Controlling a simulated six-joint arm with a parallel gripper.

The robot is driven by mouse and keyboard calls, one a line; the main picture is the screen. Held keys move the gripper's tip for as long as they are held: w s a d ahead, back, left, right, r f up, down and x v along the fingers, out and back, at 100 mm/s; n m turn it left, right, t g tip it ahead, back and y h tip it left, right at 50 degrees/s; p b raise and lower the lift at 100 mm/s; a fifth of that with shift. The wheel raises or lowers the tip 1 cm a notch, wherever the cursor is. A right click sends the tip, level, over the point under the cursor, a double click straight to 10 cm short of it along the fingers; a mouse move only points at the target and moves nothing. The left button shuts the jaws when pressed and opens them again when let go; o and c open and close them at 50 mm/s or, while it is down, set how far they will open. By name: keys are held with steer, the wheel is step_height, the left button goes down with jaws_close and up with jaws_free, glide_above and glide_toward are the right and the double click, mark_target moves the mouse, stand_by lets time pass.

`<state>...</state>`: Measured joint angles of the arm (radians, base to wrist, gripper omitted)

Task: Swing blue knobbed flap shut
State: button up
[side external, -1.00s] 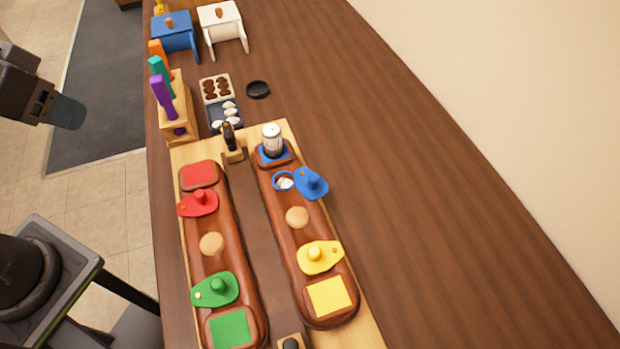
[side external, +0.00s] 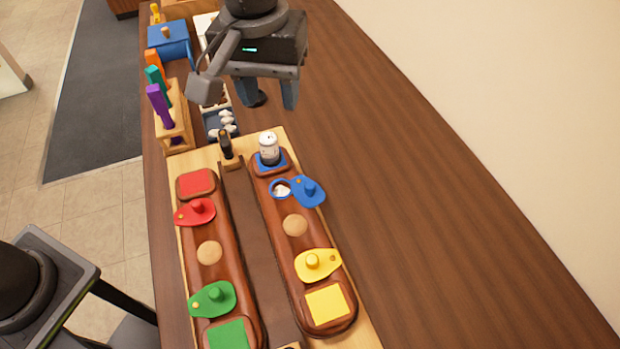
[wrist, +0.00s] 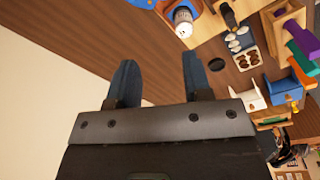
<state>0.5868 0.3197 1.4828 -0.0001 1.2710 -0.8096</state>
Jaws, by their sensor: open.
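The blue knobbed flap (side external: 308,191) is swung aside to the right of its blue-rimmed round opening (side external: 281,188), near the far end of the right brown saddle. White stuff shows inside the opening. My gripper (side external: 268,98) is open and empty, high above the table beyond the saddle board, with its fingers pointing down. In the wrist view my two blue-grey fingers (wrist: 155,75) stand wide apart with nothing between them. The blue flap shows only partly, if at all, at the top edge of the wrist view.
A white-and-dark can (side external: 268,148) stands on the blue patch close to the opening. Red (side external: 196,211), green (side external: 213,298) and yellow (side external: 317,264) knobbed flaps sit on the saddles. A rack with coloured handles (side external: 175,125) stands at left. The table to the right is clear.

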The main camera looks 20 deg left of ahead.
glide_above(310, 184)
step_height(310, 184, down, 3)
steer(key=shift+g, duration=0.3)
step_height(310, 184, down, 14)
steer(key=shift+r, duration=0.1)
jaws_close()
stand_by(0.3)
